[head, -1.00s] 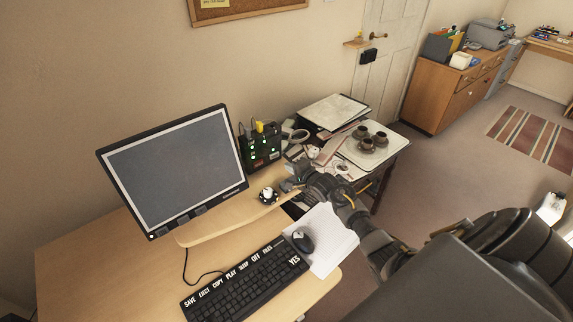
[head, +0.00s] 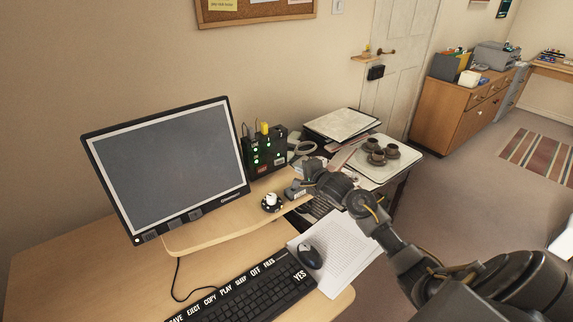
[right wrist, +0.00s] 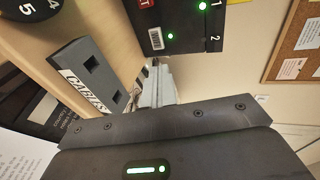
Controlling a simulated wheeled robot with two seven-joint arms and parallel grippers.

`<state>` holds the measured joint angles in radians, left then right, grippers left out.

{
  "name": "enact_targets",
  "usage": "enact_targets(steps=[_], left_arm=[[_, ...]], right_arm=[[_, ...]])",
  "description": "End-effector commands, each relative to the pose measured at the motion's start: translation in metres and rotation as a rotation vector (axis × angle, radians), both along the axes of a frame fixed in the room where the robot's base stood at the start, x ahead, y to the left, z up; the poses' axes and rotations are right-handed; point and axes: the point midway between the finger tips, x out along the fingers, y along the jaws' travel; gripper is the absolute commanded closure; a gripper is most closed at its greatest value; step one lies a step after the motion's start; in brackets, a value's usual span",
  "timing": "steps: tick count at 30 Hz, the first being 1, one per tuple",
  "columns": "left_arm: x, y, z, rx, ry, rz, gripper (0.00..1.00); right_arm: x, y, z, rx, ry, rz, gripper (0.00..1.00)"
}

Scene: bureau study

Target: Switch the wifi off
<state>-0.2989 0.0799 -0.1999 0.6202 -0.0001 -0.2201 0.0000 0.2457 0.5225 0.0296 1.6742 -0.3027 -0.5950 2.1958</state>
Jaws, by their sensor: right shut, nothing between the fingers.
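A black box with several green lights and a yellow plug on top (head: 265,155) stands on the wooden shelf, just right of the monitor. I take it for the wifi router. Part of it shows at the top of the right wrist view (right wrist: 185,22), with two lit green lights numbered 1 and 2 and a red patch. My right gripper (head: 304,172) is shut and empty, a short way to the right of the box and apart from it. Its dark body fills the bottom of the wrist view; the fingertips are hard to make out. My left gripper is out of view.
A grey block labelled CABLES (right wrist: 92,82) sits on the shelf beside my gripper. A white-knobbed dial (head: 271,201) stands left of it. The monitor (head: 170,165), keyboard (head: 245,298), mouse (head: 309,256) and paper (head: 345,262) are nearby. Brown cups stand on a tray (head: 405,166).

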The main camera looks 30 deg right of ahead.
Motion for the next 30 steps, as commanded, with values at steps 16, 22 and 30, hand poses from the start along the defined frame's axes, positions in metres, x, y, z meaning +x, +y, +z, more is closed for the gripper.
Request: enact_targets(steps=[16,22,30], left_arm=[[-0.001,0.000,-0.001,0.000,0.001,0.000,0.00],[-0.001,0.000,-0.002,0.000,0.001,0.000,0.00],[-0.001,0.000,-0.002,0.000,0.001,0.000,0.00]], right_arm=[[0.058,-0.003,-0.018,-0.001,0.000,0.000,1.00],[0.083,-0.004,-0.026,-0.001,0.000,0.000,1.00],[0.095,-0.004,-0.030,-0.002,-0.001,0.001,1.00]])
